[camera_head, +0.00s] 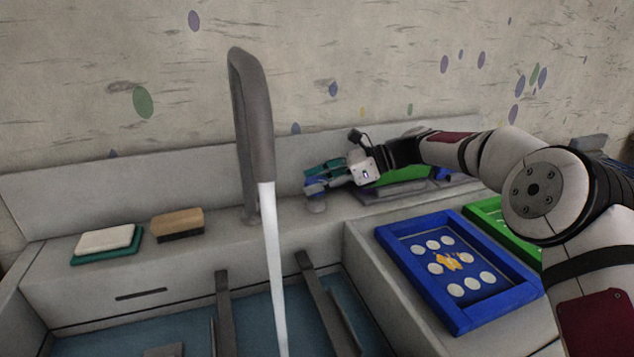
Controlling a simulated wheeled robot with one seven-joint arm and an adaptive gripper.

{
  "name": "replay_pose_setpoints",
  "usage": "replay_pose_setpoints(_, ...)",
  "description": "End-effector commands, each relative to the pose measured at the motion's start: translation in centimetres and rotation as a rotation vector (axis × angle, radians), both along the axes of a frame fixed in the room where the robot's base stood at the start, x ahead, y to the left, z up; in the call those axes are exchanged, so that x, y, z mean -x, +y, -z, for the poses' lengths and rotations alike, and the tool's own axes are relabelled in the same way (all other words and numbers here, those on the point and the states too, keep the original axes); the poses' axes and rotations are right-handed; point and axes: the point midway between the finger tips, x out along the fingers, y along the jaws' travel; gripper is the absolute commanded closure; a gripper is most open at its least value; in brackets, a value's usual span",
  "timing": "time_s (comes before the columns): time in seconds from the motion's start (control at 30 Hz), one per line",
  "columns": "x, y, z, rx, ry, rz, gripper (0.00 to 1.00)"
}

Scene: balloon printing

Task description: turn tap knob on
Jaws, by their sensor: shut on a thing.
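The grey tap (252,110) stands tall behind the sink, and a white stream of water (271,270) runs from its spout. My gripper (316,187) is to the right of the tap's base, on the counter behind the sink. It is shut on the small tap knob (316,205), whose lower part shows below the fingers. The fingers hide most of the knob, so its turn angle cannot be read.
A blue-framed tray (455,318) with pale discs lies right of the sink, beside a green frame (490,217). A white sponge (105,239) and a brush (177,222) lie at the left. Dark rails (325,302) cross the sink (190,318).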

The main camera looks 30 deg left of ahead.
Motion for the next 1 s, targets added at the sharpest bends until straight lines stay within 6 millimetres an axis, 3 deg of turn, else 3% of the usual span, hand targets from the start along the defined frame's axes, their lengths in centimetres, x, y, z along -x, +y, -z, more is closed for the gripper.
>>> replay_pose_setpoints(0.07, 0.0, 0.0, 0.0, -0.001, 0.001, -0.001, 0.85)
replay_pose_setpoints(0.1, 0.0, 0.0, 0.0, -0.001, 0.001, -0.001, 0.51)
replay_pose_setpoints(0.17, 0.1, 0.0, 0.0, -0.001, 0.001, -0.001, 0.37)
replay_pose_setpoints(0.57, -0.2, -0.4, -0.2, -0.001, 0.0, 0.002, 0.36)
replay_pose_setpoints(1.0, -3.6, -6.8, -3.2, -0.002, -0.001, 0.004, 0.36)
